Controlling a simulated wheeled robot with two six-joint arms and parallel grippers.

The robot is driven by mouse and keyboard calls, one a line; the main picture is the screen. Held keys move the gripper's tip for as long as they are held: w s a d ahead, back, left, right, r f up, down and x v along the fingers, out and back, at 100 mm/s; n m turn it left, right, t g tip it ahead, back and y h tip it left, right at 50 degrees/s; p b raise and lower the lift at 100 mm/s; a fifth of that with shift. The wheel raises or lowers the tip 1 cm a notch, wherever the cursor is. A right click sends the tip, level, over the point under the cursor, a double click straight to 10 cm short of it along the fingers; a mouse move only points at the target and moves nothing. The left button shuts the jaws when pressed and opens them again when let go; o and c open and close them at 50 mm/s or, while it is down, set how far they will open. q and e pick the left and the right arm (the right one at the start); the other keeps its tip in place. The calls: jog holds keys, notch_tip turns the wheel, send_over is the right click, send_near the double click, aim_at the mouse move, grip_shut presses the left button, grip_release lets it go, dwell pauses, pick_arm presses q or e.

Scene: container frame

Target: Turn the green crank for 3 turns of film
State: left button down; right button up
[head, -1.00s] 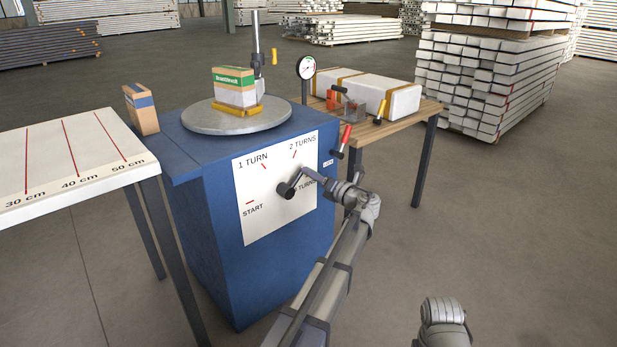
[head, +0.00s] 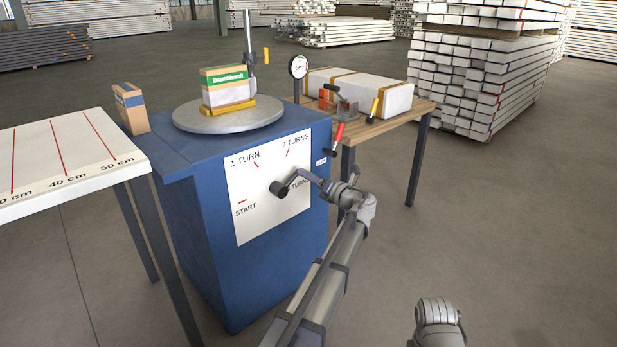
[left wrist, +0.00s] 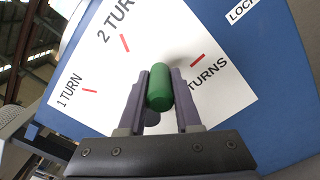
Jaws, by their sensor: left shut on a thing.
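The green crank handle (left wrist: 160,88) stands between the two fingers of my left gripper (left wrist: 160,95) in the left wrist view, and the gripper is shut on it. In the head view my left gripper (head: 306,176) reaches the crank from the right and hides the green handle. The crank's dark hub (head: 279,189) is on a white dial (head: 250,215) marked START, 1 TURN, 2 TURNS and a partly covered TURNS. The handle lies between the 2 TURNS mark and the last mark. A carton (head: 226,86) with a green band stands on the grey turntable (head: 190,117).
The blue cabinet (head: 195,220) carries the dial and turntable. An upright post (head: 248,40) stands behind the carton. A brown box (head: 130,108) is at the left, beside a white measuring table (head: 35,165). A wooden bench (head: 405,125) with a wrapped white block (head: 395,98) is at the right.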

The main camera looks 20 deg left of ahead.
pick_arm(q)
jog(key=c, duration=0.6)
grip_release()
jog(key=v, duration=0.8)
jog(key=shift+a, duration=0.1)
jog(key=s+d+f+n+g+h+p, duration=0.25)
jog(key=s+d+f+n+h, duration=0.2)
jog(key=s+n, duration=0.3)
jog(key=s+d+f+n+g+h+p, duration=0.1)
jog(key=s+d+f+n+h+p, duration=0.2)
jog(key=s+d+f+n, duration=0.35)
jog(key=s+d+n+g+h+p, duration=0.2)
jog(key=s+d+n+h, duration=0.2)
jog(key=s+d+n, duration=0.45)
jog(key=s+d+n+g+h+p, duration=0.2)
jog(key=s+d+n+h, duration=0.3)
jog(key=s, duration=0.6)
notch_tip(320, 180, up, 36)
jog(key=y+p, duration=0.1)
jog(key=p, duration=3.6)
jog(key=shift+w+d+p, duration=0.2)
jog(key=shift+p, duration=0.1)
